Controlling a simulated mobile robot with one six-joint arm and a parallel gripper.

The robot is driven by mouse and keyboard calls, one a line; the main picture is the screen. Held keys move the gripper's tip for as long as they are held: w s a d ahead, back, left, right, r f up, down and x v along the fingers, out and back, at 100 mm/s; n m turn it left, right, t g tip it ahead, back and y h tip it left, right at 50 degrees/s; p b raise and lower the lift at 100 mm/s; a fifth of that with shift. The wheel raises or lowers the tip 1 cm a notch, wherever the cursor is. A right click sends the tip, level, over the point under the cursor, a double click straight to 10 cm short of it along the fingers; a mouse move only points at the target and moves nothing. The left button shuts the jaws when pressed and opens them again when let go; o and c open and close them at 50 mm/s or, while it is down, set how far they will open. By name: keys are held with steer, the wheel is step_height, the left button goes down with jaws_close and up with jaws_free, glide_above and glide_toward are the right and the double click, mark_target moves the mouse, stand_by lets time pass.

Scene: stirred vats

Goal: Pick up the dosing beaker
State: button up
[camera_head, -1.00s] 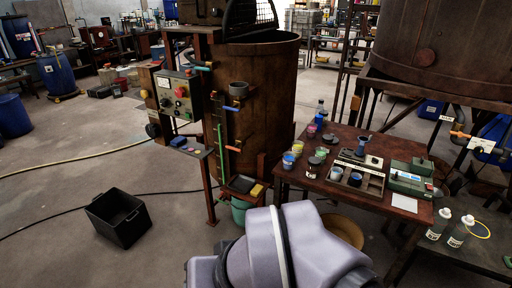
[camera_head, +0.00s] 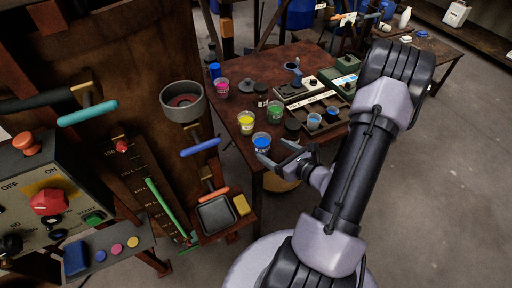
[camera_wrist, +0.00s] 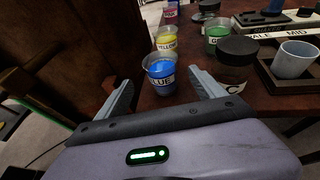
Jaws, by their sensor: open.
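Several small cups stand on the brown table (camera_head: 292,52). No label reads dosing beaker; a pale translucent cup (camera_head: 313,121) in the dark tray at the scale may be it, and it also shows at the right of the wrist view (camera_wrist: 295,60). A cup labelled BLUE (camera_head: 262,142) stands at the table's near left edge. My gripper (camera_head: 274,150) is open and empty. In the wrist view its fingers (camera_wrist: 161,80) point at the BLUE cup (camera_wrist: 160,76), one on each side, not visibly touching it.
Yellow (camera_head: 246,122), green (camera_head: 274,112) and magenta (camera_head: 222,86) cups stand nearby. A dark-lidded jar (camera_wrist: 235,64) is close right of my fingers. A rusty vat (camera_head: 150,60) and grey ring holder (camera_head: 183,100) are left. Free floor lies at right.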

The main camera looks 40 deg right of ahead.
mark_target(257, 139)
steer(key=b+x, duration=0.3)
steer(key=x, duration=0.7)
steer(key=shift+w+d+f, duration=0.1)
steer(key=shift+w+f, duration=0.05)
steer(key=shift+w, duration=0.1)
steer(key=c, duration=1.6)
